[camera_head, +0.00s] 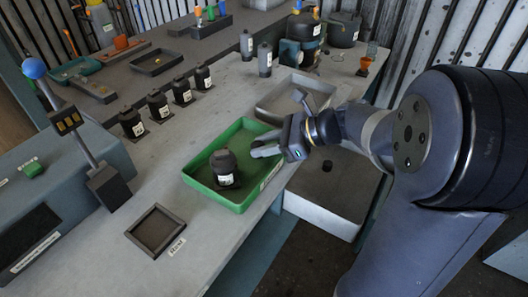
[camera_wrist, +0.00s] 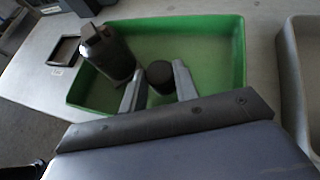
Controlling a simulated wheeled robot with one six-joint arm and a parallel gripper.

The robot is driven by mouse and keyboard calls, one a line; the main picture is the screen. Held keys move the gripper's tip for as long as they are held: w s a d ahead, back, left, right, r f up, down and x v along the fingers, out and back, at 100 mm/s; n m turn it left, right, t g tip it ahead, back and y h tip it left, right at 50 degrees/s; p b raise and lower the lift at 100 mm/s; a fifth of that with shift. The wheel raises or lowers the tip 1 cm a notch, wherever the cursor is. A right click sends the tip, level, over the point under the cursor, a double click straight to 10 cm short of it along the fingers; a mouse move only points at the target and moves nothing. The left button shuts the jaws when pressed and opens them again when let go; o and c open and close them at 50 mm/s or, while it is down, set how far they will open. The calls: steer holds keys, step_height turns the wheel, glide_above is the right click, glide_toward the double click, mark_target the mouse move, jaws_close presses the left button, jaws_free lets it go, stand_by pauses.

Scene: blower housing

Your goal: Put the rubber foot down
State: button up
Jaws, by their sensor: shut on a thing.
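My gripper (camera_head: 266,149) reaches in from the right over the right side of the green tray (camera_head: 207,183). In the wrist view my gripper (camera_wrist: 158,70) is shut on a short black round piece, the rubber foot (camera_wrist: 160,77), held between the two grey fingers. The rubber foot is hard to make out in the head view. A black housing (camera_head: 224,166) with a white label stands in the green tray; it also shows in the wrist view (camera_wrist: 108,53), left of my fingers. I cannot tell whether the foot touches the tray floor.
A grey tray (camera_head: 264,108) lies behind the green tray. A small square dark tray (camera_head: 155,231) sits at the front of the bench. Several black labelled housings (camera_head: 158,105) stand in a row behind.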

steer(key=shift+f, duration=1.1)
steer(key=shift+f, duration=0.25)
steer(key=o, duration=0.7)
steer(key=shift+c, duration=0.2)
steer(key=shift+r, duration=0.15)
steer(key=shift+d+r, duration=0.2)
steer(key=p+v, duration=0.1)
steer(key=v, duration=1)
steer(key=shift+d+r, duration=0.15)
steer(key=shift+d, duration=0.05)
